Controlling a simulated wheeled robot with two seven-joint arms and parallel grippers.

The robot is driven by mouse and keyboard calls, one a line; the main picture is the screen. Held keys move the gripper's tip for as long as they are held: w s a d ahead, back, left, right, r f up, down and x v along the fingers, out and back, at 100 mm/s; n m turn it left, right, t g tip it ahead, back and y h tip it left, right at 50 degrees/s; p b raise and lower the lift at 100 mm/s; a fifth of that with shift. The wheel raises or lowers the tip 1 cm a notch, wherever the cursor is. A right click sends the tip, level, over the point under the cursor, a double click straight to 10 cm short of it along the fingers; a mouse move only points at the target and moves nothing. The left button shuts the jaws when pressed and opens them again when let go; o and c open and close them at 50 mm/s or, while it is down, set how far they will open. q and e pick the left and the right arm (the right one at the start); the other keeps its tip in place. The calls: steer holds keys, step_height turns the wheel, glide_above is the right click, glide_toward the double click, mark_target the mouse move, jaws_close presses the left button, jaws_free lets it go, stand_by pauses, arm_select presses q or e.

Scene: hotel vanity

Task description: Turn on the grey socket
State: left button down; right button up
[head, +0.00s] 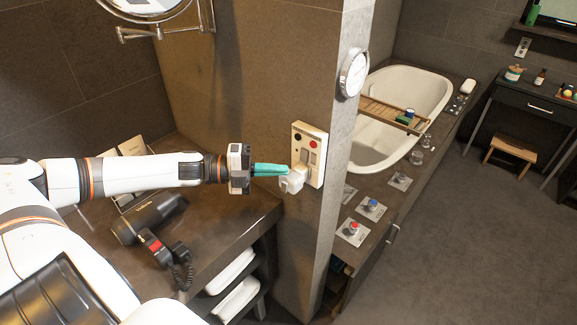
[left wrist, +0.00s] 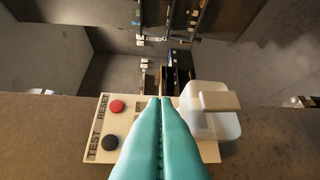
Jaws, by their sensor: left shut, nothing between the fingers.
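A cream socket panel (head: 318,142) is fixed to the end of the brown wall in the head view. It also shows in the left wrist view (left wrist: 92,128), marked TEST and RESET, with a red button (left wrist: 116,106) and a black button (left wrist: 109,143). A white plug-like block (head: 292,181) sticks out from its lower part and shows right of the fingers in the left wrist view (left wrist: 212,112). My left gripper (head: 287,170) has teal fingers, shut and empty, with the tips at the panel beside the block. The fingers hide part of the panel; contact is unclear.
A dark counter (head: 225,225) lies below my left arm, with a black hair dryer (head: 150,218) on it. A round mirror (head: 145,5) hangs above. A wall clock (head: 353,73) is right of the panel, near a bathtub (head: 415,85).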

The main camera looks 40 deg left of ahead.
mark_target(305, 162)
arm_select(q)
steer(key=shift+w+d+p, duration=0.2)
steer(key=shift+w, duration=0.45)
steer(key=shift+w+d+p, duration=0.15)
steer(key=shift+w, duration=0.45)
steer(key=shift+w+f+p, duration=0.2)
steer(key=shift+w+p, duration=0.15)
steer(key=shift+w, duration=0.55)
steer(key=shift+w+f+b, duration=0.15)
steer(key=shift+f+b, duration=0.35)
steer(key=shift+b, duration=0.45)
steer(key=shift+r+p, duration=0.3)
steer(key=shift+r, duration=0.05)
steer(key=f+v, duration=0.1)
steer(key=v, duration=1.1)
steer(key=shift+r, duration=0.3)
